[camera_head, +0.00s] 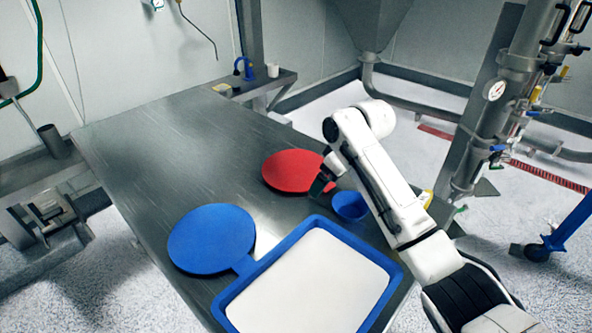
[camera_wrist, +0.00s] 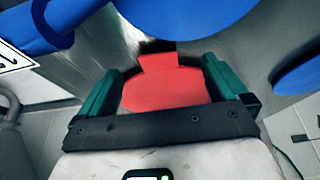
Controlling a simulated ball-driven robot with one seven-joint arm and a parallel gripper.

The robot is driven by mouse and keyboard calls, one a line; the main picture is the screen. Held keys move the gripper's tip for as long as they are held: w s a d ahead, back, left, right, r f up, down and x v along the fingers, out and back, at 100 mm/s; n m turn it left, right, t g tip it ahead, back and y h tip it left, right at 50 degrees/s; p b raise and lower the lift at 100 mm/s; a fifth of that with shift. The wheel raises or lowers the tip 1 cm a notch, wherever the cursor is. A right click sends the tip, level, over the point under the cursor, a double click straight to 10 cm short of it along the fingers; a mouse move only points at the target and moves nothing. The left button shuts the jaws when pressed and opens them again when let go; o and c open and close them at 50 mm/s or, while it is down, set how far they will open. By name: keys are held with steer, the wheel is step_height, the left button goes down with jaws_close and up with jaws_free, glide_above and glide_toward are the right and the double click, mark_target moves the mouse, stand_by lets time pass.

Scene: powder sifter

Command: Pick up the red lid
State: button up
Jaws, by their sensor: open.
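The red lid (camera_head: 287,170) is a flat round disc lying on the metal table, right of its middle. My gripper (camera_head: 322,186) is at the lid's right front edge in the head view, and the arm reaches in from the right. In the wrist view my gripper (camera_wrist: 160,75) has two teal fingers spread apart, with the red lid (camera_wrist: 165,88) showing between them. Part of the lid is hidden behind the gripper's base. I cannot tell whether the fingers touch the lid.
A blue bowl (camera_head: 350,206) stands close to the gripper. A blue round lid (camera_head: 211,240) and a blue-rimmed tray (camera_head: 240,292) with a white inside are at the front. The metal table's (camera_head: 165,140) back left is clear. A steel column (camera_head: 495,100) stands at the right.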

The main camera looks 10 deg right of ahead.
steer(key=shift+w+a+f, duration=0.15)
steer(key=shift+w+f, duration=0.05)
steer(key=shift+f, duration=0.4)
steer(key=shift+c, duration=0.5)
steer(key=c, duration=1.5)
steer(key=shift+r, duration=0.1)
